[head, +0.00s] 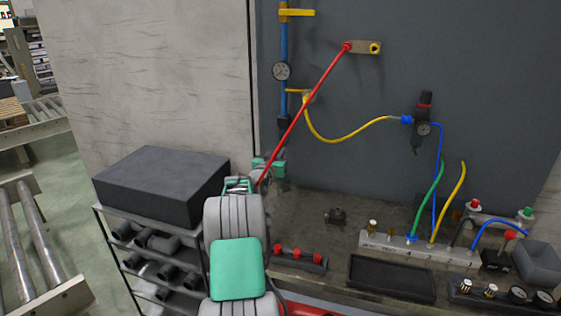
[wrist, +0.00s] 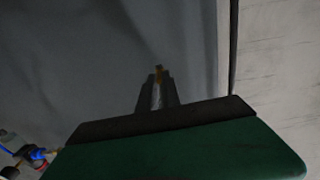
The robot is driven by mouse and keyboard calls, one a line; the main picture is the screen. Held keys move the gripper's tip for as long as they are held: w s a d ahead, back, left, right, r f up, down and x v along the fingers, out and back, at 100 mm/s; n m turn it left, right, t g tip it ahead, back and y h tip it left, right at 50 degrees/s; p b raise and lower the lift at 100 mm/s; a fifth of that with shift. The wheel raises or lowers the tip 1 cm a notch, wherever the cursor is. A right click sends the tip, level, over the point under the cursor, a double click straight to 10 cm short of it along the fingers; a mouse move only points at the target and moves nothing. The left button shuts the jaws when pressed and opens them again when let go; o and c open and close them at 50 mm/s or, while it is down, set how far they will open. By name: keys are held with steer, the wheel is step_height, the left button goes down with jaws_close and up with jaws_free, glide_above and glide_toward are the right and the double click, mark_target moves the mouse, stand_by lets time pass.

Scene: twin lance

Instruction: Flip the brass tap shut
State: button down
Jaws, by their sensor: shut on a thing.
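A blue pipe (head: 284,45) runs down the grey panel with two yellow-brass tap handles: an upper one (head: 300,12), pointing right, and a lower one (head: 296,91) where a yellow hose starts. I cannot tell which is the tap meant. My gripper (head: 276,151) is low and left of the pipe's foot, below both handles. It looks shut on the lower end of a long red rod (head: 310,105), which slants up right to a tan bar (head: 364,47) with a brass end. The wrist view is dark; my fingers (wrist: 157,88) show close together with a small brownish piece between their tips.
A gauge (head: 281,71) sits on the pipe between the handles. A regulator (head: 423,120) with hoses hangs to the right. The bench below holds a hose manifold (head: 415,245) and a black tray (head: 390,277). A dark box (head: 163,185) tops a rack at left.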

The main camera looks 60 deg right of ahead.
steer(key=c, duration=1.5)
jaws_free()
steer(key=shift+c, duration=0.2)
steer(key=shift+a, duration=0.1)
steer(key=s+a+b, duration=0.1)
steer(key=a+b, duration=0.1)
steer(key=a, duration=0.5)
steer(key=shift+a, duration=0.25)
